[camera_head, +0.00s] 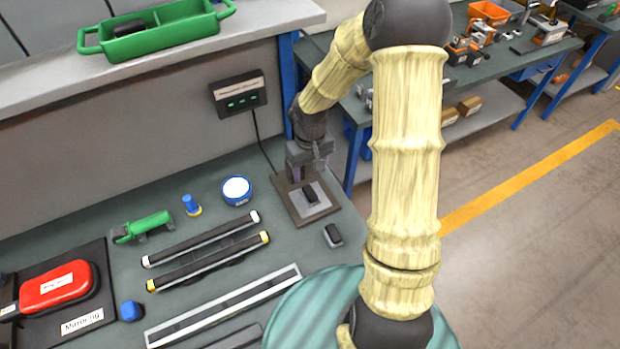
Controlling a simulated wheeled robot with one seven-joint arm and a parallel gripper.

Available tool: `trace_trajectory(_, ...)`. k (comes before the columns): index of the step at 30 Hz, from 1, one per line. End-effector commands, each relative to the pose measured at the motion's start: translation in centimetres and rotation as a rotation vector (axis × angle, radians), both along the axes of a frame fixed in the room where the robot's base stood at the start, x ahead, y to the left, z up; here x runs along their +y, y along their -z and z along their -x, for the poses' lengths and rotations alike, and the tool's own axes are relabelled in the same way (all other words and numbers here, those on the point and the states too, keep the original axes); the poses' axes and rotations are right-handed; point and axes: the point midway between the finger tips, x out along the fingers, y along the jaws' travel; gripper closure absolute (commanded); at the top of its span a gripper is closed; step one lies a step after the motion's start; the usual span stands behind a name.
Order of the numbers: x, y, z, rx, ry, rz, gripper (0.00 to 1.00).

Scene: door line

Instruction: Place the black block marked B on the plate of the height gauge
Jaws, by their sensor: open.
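The height gauge stands at the back right of the green bench, with a brown base (291,207) and a light grey plate (322,205). A small black block (310,193) sits on the plate. A second black block (333,236) with a grey top lies on the bench just in front of the base. No letter is readable on either block, so I cannot tell which is B. My gripper (314,160) is above and behind the plate, open, overlapping the gauge's upper part. Its fingertips are hard to make out, and it appears apart from the block on the plate.
Two black-and-silver bars (205,240), a long rail (225,307), a blue round tin (236,190), a blue-yellow knob (191,205) and a green tool (144,227) lie left of the gauge. A red case (56,286) is far left. A display box (239,93) is on the wall.

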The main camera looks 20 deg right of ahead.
Motion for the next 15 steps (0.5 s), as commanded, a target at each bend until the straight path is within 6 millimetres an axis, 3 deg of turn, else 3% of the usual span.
trace_trajectory(4, 0.06, -0.85, 0.01, 0.000, 0.000, -0.001, 0.42)
trace_trajectory(15, 0.06, -0.84, 0.02, 0.000, 0.000, -0.001, 0.42)
